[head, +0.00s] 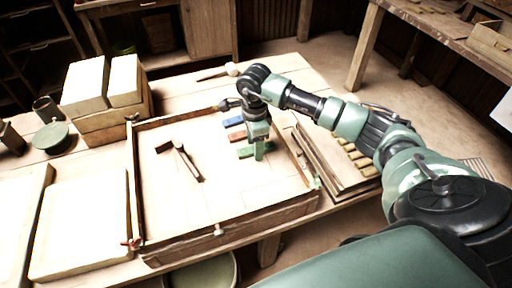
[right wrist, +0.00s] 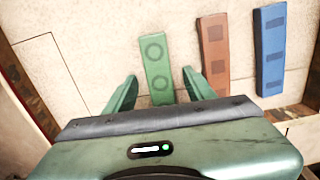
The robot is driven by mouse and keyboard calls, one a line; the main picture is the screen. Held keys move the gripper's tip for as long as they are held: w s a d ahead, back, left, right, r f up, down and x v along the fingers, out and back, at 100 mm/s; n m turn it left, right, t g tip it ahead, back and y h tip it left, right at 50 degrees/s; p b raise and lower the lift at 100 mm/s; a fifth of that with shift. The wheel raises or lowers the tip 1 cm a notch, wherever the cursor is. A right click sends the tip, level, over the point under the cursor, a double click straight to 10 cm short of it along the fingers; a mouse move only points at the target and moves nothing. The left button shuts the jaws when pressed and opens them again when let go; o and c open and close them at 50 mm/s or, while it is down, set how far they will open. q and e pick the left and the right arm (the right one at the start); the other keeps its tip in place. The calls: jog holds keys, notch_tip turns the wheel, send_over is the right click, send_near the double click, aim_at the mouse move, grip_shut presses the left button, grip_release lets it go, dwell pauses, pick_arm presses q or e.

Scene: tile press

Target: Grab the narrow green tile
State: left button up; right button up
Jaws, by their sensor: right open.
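The narrow green tile (right wrist: 155,58), marked with two rings, lies flat in the right wrist view. It also shows in the head view (head: 244,153), partly hidden by my gripper. My right gripper (right wrist: 158,90) is open and empty, with one finger on each side of the tile's near end. In the head view the right gripper (head: 258,151) points down over the tile; I cannot tell whether the fingers touch it. My left gripper is in neither view.
A brown tile (right wrist: 214,50) lies close to the right finger, with a blue tile (right wrist: 269,48) beyond it. All lie inside a low-walled wooden frame (head: 220,232). A dark hammer-like tool (head: 187,162) lies left of them. Wooden blocks (head: 105,85) stand at the back left.

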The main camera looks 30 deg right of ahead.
grip_shut()
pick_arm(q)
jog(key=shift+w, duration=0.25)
pick_arm(e)
jog(key=shift+r, duration=0.1)
